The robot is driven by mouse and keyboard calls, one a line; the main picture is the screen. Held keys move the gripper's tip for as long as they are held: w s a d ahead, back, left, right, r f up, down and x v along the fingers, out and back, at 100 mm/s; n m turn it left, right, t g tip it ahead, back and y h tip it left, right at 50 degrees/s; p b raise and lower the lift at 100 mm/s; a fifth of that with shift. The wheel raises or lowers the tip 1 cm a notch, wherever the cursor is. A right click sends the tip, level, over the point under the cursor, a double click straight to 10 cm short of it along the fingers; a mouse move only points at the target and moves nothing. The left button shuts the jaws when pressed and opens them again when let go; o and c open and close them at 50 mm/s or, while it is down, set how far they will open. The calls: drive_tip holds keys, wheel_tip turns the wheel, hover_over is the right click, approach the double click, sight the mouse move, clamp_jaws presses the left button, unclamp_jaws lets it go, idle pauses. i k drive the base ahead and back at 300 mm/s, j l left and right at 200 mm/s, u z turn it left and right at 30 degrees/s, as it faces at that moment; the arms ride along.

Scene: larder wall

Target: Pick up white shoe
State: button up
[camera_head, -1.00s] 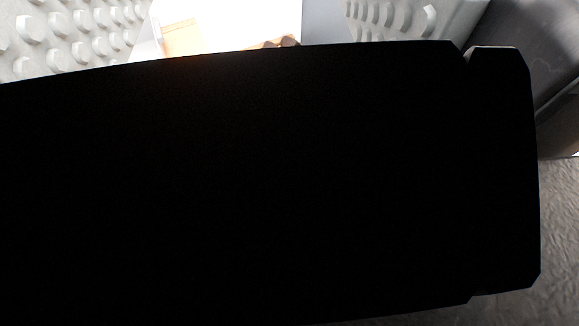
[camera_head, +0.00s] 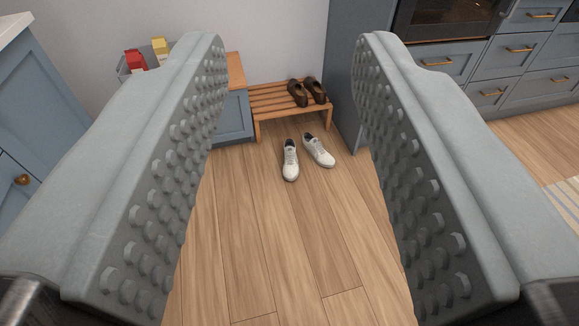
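Two white shoes stand on the wooden floor just in front of a low bench. The left white shoe (camera_head: 290,161) points towards me, and the right white shoe (camera_head: 319,150) is turned a little and sits slightly farther back. They are close together but look apart. My gripper (camera_head: 287,55) is open and empty, its two grey studded fingers spread wide at the left and right of the picture. The shoes show in the gap between the fingers, well beyond them on the floor.
A wooden slatted bench (camera_head: 272,99) holds a pair of brown shoes (camera_head: 307,92). A grey bin (camera_head: 125,70) with red and yellow packs is at the back left. Blue cabinets (camera_head: 536,52) stand at both sides. The floor (camera_head: 280,230) before the shoes is clear.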

sight(291, 169)
drive_tip(key=i, duration=0.7)
drive_tip(key=i+j, duration=0.15)
drive_tip(key=i, duration=0.6)
drive_tip(key=i+z, duration=0.1)
drive_tip(key=i, duration=0.6)
